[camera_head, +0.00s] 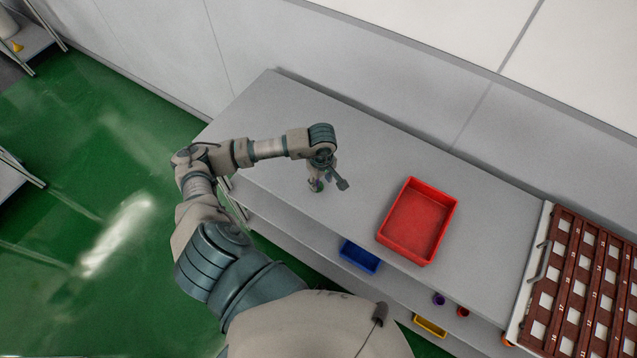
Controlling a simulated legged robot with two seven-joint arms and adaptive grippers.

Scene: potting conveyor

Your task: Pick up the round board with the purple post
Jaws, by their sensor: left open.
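The round board with the purple post (316,186) is on the grey table, mostly hidden under my left gripper. My left gripper (328,181) is open, reaching down from the wrist right over the board. One finger sticks out to the lower right. I cannot tell whether the fingers touch the board. My right gripper is not in view.
A red tray (415,223), empty, stands on the table (272,110) to the right. A brown slotted rack (583,290) is at the far right. A blue bin (360,257) and a yellow bin (430,328) are on the lower shelf. The table's left end is clear.

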